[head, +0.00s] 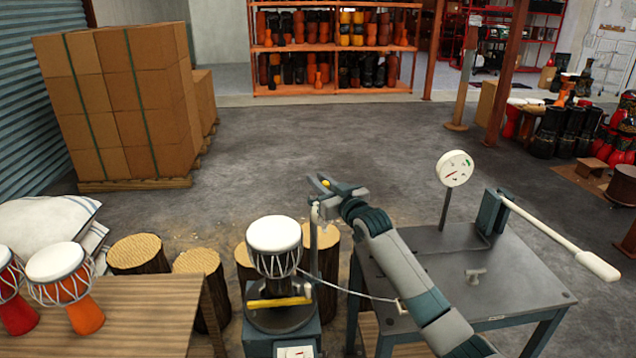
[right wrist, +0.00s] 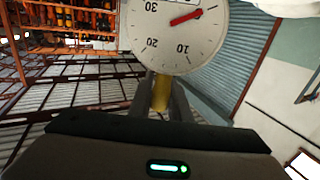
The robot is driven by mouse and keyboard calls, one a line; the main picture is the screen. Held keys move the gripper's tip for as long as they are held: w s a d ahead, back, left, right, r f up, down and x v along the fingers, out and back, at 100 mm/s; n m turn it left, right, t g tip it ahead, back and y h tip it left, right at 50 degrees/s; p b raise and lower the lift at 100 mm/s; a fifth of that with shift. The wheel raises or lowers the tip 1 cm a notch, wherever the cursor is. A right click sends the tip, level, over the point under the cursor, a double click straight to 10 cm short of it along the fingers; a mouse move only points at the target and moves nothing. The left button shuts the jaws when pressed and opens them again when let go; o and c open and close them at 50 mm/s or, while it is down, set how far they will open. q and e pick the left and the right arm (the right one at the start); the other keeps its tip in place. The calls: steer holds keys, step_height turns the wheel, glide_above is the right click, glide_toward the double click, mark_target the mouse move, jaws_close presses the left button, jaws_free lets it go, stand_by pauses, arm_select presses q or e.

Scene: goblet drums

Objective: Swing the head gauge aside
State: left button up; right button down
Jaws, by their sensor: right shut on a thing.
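My right gripper (head: 326,184) reaches in from the lower right and is shut on a small yellow knob (right wrist: 160,92). The knob sits just under a round white gauge dial (right wrist: 178,30) with numbers and a red needle in the right wrist view. In the head view the gripper is at the top of a thin upright post (head: 314,240), right of a roped drum (head: 274,262) with a white head. The drum stands upright on a grey-blue stand (head: 284,342). The gauge's face is not clear in the head view. My left gripper is not in view.
A metal table (head: 480,270) at right carries another round dial (head: 455,168) on a rod and a long-handled lever (head: 550,232). A wooden bench (head: 120,315) with drums is at left. Log stumps (head: 203,262) stand behind the stand.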

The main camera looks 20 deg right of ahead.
steer(key=shift+s+a+f, duration=0.1)
steer(key=shift+a+f, duration=0.05)
steer(key=shift+f, duration=0.35)
steer(key=c, duration=1.9)
jaws_free()
steer(key=shift+c, duration=0.2)
steer(key=o, duration=0.3)
steer(key=shift+s+r, duration=0.25)
steer(key=shift+r, duration=0.2)
